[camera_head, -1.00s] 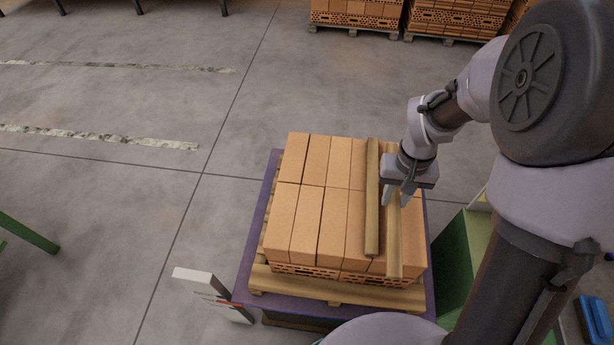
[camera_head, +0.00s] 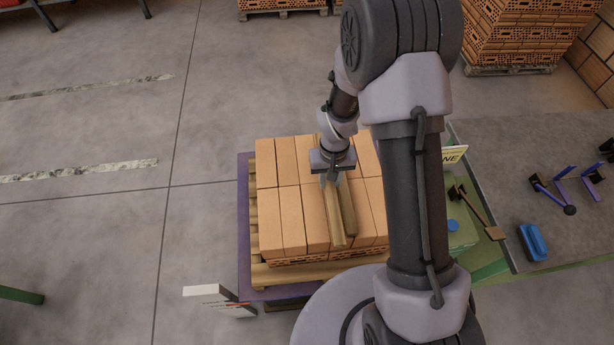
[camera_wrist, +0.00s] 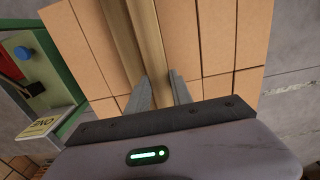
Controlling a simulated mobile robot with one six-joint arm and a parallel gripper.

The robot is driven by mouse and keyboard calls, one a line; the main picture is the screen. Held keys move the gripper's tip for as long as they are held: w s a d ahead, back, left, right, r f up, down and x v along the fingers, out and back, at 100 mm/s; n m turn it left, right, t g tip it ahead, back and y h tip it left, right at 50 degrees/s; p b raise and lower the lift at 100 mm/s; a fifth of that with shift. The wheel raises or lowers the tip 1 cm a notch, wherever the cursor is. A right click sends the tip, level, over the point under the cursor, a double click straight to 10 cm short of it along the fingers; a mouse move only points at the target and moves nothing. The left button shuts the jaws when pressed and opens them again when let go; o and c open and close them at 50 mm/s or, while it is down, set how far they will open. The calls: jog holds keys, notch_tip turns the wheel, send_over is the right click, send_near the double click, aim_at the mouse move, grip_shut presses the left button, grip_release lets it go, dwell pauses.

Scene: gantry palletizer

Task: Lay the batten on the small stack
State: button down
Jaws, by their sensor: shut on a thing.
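The stack of orange bricks (camera_head: 290,215) stands on a wooden pallet in the head view. My gripper (camera_head: 330,182) is over its top, shut on a wooden batten (camera_head: 335,222) that runs lengthwise along the stack. A second batten (camera_head: 349,212) lies on the bricks close to its right. In the wrist view my gripper's fingers (camera_wrist: 160,92) flank the held batten (camera_wrist: 150,42), with the second batten (camera_wrist: 120,38) on its left. Whether the held batten touches the bricks or hangs just above them I cannot tell. My gripper hides part of the held batten.
The pallet rests on a purple platform (camera_head: 245,235). A white sign (camera_head: 212,293) stands at its front left. A grey-topped bench (camera_head: 540,150) with a blue object (camera_head: 532,242) is at right. Brick pallets (camera_head: 520,40) stand behind.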

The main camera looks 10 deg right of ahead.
send_over(302, 185)
jog(key=shift+w+f, duration=0.1)
jog(key=shift+f, duration=0.4)
jog(key=shift+f+b, duration=0.75)
jog(key=shift+f, duration=1)
jog(key=c, duration=1.1)
grip_release()
jog(key=shift+c, duration=0.2)
